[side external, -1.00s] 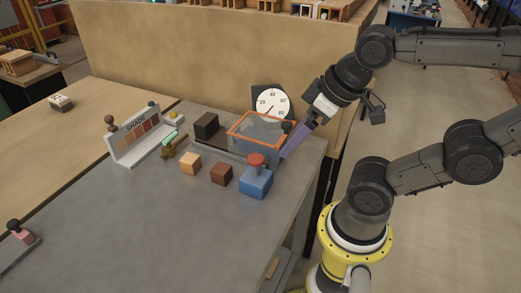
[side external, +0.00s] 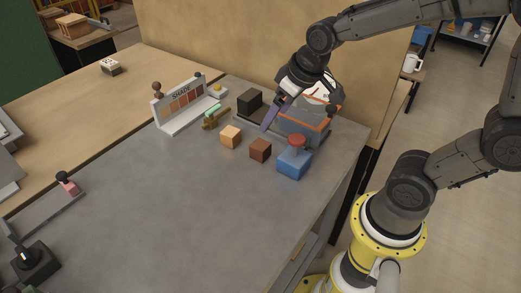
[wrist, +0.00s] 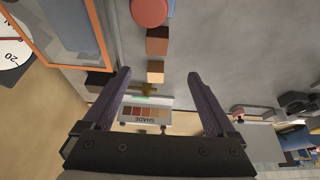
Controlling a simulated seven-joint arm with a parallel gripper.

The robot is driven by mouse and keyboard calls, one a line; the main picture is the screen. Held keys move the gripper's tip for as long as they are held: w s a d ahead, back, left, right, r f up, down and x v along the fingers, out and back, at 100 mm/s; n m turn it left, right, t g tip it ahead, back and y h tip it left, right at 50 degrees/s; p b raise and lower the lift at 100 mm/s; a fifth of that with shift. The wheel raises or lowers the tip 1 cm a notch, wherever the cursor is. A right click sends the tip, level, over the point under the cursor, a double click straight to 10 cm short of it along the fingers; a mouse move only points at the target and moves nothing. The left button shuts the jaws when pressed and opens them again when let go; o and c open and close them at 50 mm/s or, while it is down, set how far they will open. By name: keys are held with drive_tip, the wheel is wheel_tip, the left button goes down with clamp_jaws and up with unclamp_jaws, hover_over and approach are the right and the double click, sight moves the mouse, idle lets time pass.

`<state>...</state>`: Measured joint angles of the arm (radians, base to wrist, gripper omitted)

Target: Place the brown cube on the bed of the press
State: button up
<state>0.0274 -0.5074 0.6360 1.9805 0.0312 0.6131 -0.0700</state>
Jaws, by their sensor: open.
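The brown cube (side external: 260,149) sits on the grey bench, between a tan cube (side external: 231,136) and a blue box with a red button (side external: 295,166). In the wrist view the brown cube (wrist: 157,42) lies above the tan cube (wrist: 155,72). The press, with its orange-framed clear guard (side external: 318,128), stands behind; my arm partly covers it, and its bed is mostly hidden. My gripper (side external: 264,129) is open and empty, its purple fingers pointing down above the bench, behind the brown cube. In the wrist view the fingertips (wrist: 159,75) are wide apart.
A black block (side external: 249,101) stands left of the guard. The SHADE card stand (side external: 185,107) and a small green-and-brown item (side external: 213,117) are farther left. A dial (wrist: 12,45) shows beside the guard in the wrist view. The bench's front middle is clear.

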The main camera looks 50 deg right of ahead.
approach(262, 145)
drive_tip(key=x, duration=0.5)
drive_tip(key=shift+w+a+f, duration=0.1)
drive_tip(key=shift+a, duration=0.2)
drive_tip(key=shift+d+x, duration=0.15)
drive_tip(key=shift+x, duration=1.25)
drive_tip(key=shift+d+x, duration=0.15)
drive_tip(key=shift+x, duration=1.2)
clamp_jaws()
